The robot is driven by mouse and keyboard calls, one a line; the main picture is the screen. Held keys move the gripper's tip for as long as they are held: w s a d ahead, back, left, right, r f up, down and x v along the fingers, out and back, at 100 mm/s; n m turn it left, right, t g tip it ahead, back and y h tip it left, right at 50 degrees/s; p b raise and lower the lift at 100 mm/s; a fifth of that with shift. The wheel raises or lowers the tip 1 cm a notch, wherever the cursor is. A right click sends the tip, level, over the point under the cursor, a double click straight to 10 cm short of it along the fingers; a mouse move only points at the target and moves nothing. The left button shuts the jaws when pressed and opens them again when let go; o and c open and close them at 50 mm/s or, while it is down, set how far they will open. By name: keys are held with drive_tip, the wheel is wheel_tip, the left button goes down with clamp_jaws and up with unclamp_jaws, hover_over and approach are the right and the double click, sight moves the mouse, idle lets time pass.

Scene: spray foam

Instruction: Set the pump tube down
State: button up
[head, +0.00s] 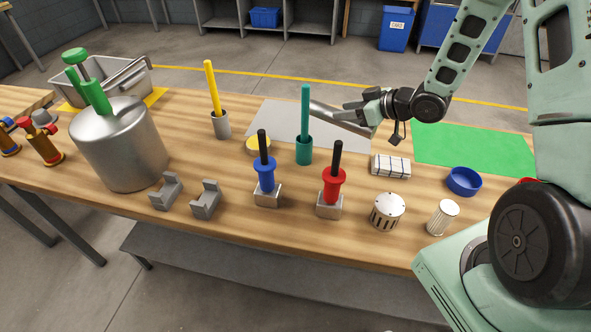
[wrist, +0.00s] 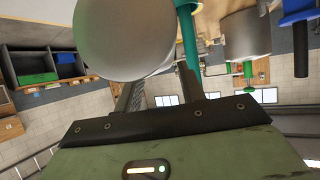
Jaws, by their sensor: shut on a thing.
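A silver metal tube (head: 338,117), which looks like the pump tube, is held tilted over the grey mat (head: 275,113), its left end close to the teal rod (head: 305,95). I cannot tell whether they touch. My gripper (head: 362,112) is shut on the tube from the right. In the wrist view the tube's rounded silver surface (wrist: 125,35) fills the upper middle, beyond the fingers of my gripper (wrist: 158,92). The exact grip contact is hidden.
The teal rod stands in a teal cup (head: 304,150). A large metal tank (head: 120,150) is at left. The green mat (head: 470,148) at right looks clear.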

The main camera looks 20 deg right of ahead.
wheel_tip(320, 180, down, 3)
drive_tip(key=shift+f+b, duration=0.2)
drive_tip(key=shift+b, duration=0.75)
wheel_tip(320, 180, down, 10)
drive_tip(key=shift+r+p, duration=0.1)
drive_tip(key=shift+p, duration=0.4)
drive_tip(key=o, duration=1.2)
drive_tip(key=shift+c, duration=0.2)
